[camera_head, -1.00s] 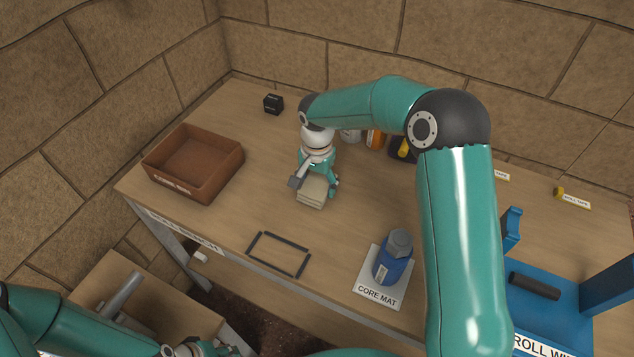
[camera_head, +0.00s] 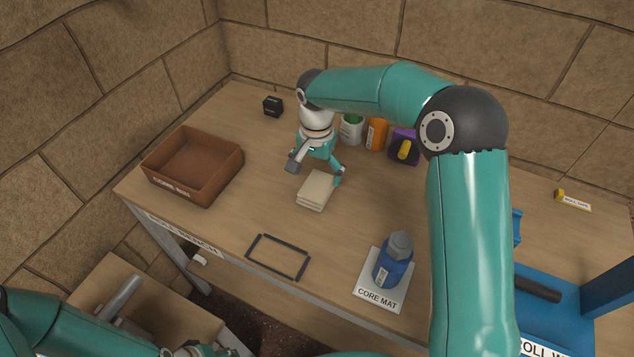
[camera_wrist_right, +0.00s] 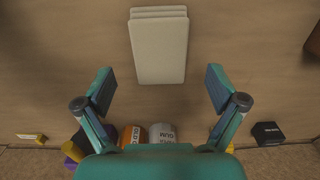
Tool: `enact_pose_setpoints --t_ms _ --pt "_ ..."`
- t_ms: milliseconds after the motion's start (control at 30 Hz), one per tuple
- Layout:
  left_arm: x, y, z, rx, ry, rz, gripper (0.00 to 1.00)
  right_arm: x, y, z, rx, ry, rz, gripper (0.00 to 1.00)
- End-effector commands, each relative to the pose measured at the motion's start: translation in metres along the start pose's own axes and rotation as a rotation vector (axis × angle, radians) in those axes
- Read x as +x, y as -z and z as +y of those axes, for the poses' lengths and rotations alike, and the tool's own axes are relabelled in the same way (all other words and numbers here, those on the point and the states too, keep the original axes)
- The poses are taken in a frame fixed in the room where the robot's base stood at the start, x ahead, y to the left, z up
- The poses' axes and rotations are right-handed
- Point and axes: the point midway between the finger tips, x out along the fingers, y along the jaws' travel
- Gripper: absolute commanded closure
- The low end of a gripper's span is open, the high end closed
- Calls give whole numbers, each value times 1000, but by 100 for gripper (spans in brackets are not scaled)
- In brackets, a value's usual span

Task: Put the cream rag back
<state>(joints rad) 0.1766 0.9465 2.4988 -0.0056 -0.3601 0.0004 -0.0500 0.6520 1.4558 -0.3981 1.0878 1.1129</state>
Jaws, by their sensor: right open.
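The cream rag (camera_head: 315,190) lies folded flat on the bench, right of the brown box and behind the dark outline frame. It also shows in the right wrist view (camera_wrist_right: 159,46), beyond my fingertips. My right gripper (camera_head: 318,172) is open and empty, just behind and above the rag and apart from it. Its two spread fingers show in the right wrist view (camera_wrist_right: 160,92) with bare bench between them. My left arm is at the bottom left of the head view; its gripper (camera_head: 200,350) is partly cut off by the picture edge and its jaws are unclear.
A brown box (camera_head: 193,166) stands at left. A dark rectangular outline (camera_head: 279,256) lies near the front edge. A blue bottle (camera_head: 394,262) stands on the core mat (camera_head: 369,295). An orange can (camera_head: 376,134), a white can (camera_head: 351,130) and a small black box (camera_head: 273,106) stand behind.

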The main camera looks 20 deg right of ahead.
Motion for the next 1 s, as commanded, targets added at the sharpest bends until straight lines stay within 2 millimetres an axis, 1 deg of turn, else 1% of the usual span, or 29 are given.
enact_pose_setpoints --t_ms 33,100,200,333,500,1000 --pt "1 0 0 0 0 0 60 -12 0 -1 1 5 3 5" --pt "1 0 0 0 0 0 60 -26 1 -1 1 4 3 5" --pt "1 0 0 0 0 0 60 -44 0 -1 0 4 3 5" --pt "0 0 0 0 0 0 60 -59 0 0 0 2 1 5" --pt "0 0 0 0 0 0 60 -67 0 0 0 0 -1 5" --pt "-2 0 1 0 0 0 60 -69 0 0 0 0 0 5"
